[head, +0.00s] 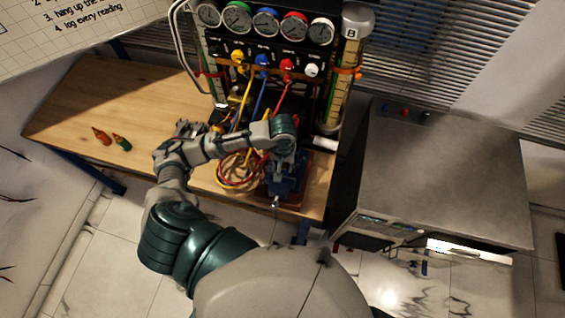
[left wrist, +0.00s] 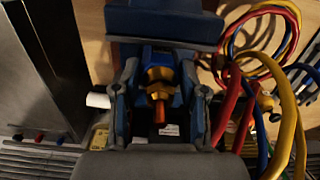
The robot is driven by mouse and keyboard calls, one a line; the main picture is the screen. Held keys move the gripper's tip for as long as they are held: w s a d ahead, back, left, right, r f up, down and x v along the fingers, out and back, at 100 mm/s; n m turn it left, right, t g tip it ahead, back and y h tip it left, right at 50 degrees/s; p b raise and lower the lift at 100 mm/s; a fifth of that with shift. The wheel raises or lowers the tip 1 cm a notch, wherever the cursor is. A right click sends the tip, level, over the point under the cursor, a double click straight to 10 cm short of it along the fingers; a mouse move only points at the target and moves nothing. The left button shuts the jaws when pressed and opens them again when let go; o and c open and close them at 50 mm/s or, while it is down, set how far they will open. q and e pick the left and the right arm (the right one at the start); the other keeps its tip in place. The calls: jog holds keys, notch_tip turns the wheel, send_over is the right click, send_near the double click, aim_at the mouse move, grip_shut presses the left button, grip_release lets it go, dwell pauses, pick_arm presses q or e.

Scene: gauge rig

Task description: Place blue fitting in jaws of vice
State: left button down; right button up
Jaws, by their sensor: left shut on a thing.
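The blue vice (head: 287,184) stands at the right front corner of the wooden bench; in the left wrist view its broad blue block (left wrist: 163,24) lies just beyond my fingertips. My left gripper (left wrist: 160,78) is shut on the blue fitting (left wrist: 160,58), which shows a brass collar and an orange end between the fingers. In the head view my left gripper (head: 286,152) is over the vice, mostly hidden by my own wrist. The gap between fitting and vice jaws is too dark to judge contact. My right gripper is not in view.
Coiled hoses (head: 235,175) lie left of the vice, below the gauge panel (head: 262,50). A grey cabinet (head: 440,180) stands at the right.

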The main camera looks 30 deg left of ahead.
pick_arm(q)
jog(key=shift+f, duration=0.45)
jog(key=c, duration=0.6)
grip_release()
jog(key=shift+o, duration=0.2)
notch_tip(320, 180, up, 12)
jog(key=shift+f, duration=0.1)
